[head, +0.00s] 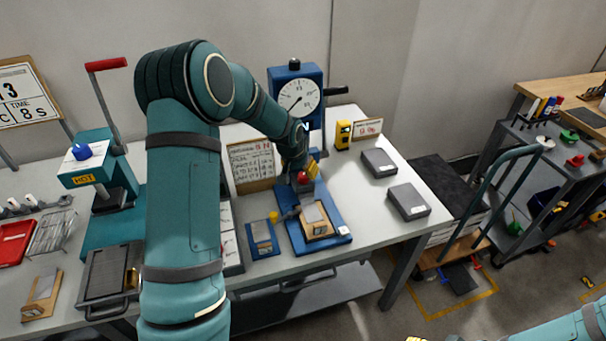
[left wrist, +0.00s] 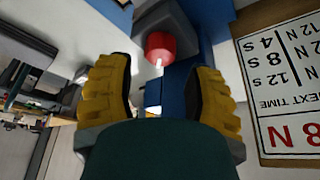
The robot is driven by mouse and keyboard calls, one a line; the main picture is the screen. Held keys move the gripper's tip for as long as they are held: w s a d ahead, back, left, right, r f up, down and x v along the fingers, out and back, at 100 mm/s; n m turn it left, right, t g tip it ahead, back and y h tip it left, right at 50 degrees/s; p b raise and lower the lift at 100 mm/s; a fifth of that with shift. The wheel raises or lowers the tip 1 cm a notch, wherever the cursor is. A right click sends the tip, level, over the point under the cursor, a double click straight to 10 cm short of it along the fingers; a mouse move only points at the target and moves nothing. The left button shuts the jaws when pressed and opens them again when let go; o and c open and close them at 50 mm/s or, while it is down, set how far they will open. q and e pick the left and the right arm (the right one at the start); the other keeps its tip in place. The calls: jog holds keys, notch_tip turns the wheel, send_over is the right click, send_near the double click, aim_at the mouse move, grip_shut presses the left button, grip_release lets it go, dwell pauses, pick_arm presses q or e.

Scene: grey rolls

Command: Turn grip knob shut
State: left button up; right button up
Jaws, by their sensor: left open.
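A small red knob (head: 302,177) sits low at the front of the blue dial-gauge stand (head: 320,75). In the left wrist view the red knob (left wrist: 160,47) is on a dark grey part against a blue upright. My left gripper (head: 306,166) is at the red knob in the head view, which hides part of the stand. In the left wrist view its yellow ribbed fingers (left wrist: 157,92) are spread wide and empty, with the knob beyond the gap between them. Only a sliver of yellow, apparently my right gripper (head: 416,339), shows at the bottom edge.
The blue base (head: 335,237) carries a wooden block with a grey plate. A lettered board (head: 250,165) stands left of the gripper and shows close on the right in the wrist view (left wrist: 290,90). Grey blocks (head: 408,202) lie on the table's right.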

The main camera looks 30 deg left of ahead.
pick_arm(q)
jog(key=v, duration=0.7)
jog(key=shift+r, duration=0.35)
jog(key=shift+s, duration=0.2)
